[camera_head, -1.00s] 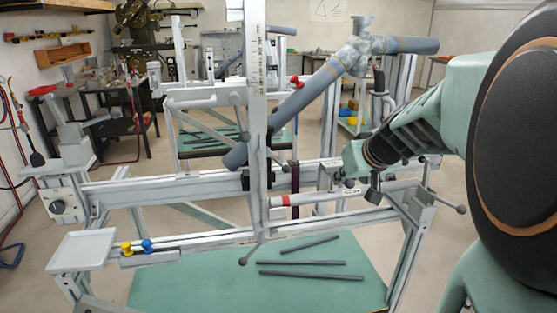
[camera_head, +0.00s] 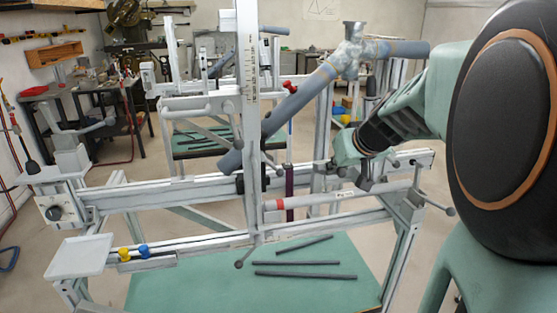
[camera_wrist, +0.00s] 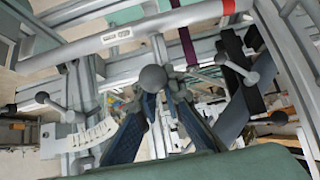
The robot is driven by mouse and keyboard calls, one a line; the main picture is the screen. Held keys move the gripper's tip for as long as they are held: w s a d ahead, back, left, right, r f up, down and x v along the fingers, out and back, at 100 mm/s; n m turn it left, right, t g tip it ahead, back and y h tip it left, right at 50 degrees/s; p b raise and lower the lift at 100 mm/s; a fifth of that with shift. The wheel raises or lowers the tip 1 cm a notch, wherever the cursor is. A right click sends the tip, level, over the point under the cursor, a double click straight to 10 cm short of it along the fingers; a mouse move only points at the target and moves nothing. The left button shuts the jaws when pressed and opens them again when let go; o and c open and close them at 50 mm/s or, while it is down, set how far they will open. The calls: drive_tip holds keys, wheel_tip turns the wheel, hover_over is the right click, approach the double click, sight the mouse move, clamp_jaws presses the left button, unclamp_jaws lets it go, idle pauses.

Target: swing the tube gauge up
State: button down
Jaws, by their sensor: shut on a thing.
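The tube gauge (camera_head: 325,201) is a pale grey tube with a red band near its left end. It lies almost level along the front of the jig frame. In the wrist view the tube gauge (camera_wrist: 120,36) crosses the top, with a small label and a red band. My gripper (camera_head: 366,184) is low over the right half of the tube.
A thick blue-grey tube (camera_head: 290,110) slants up behind an upright scale post (camera_head: 247,120). Ball-ended levers (camera_head: 243,263) stick out from the frame. Several dark rods (camera_head: 305,276) lie on the green lower shelf (camera_head: 200,285). A white tray (camera_head: 80,256) is at front left.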

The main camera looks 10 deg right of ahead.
sight(325, 162)
drive_tip(key=shift+w+r, duration=0.35)
drive_tip(key=shift+r, duration=0.25)
drive_tip(key=shift+w+r+p, duration=0.45)
drive_tip(key=shift+r+p, duration=0.2)
drive_tip(key=shift+p, duration=0.05)
drive_tip(key=shift+w+r, duration=0.15)
drive_tip(key=shift+w, duration=0.15)
drive_tip(key=shift+r+p, duration=0.1)
drive_tip(key=shift+p, duration=0.2)
drive_tip(key=shift+w+r+p, duration=0.5)
drive_tip(key=shift+w+r, duration=0.05)
drive_tip(key=shift+w, duration=0.1)
drive_tip(key=shift+w+a, duration=0.1)
drive_tip(key=shift+w, duration=0.15)
drive_tip(key=shift+r, duration=0.15)
drive_tip(key=shift+w+r+p, duration=0.25)
drive_tip(key=shift+w+p, duration=0.15)
drive_tip(key=shift+w, duration=0.15)
drive_tip(key=shift+w+r+p, duration=0.25)
drive_tip(key=shift+w+p, duration=0.1)
drive_tip(key=shift+w, duration=0.15)
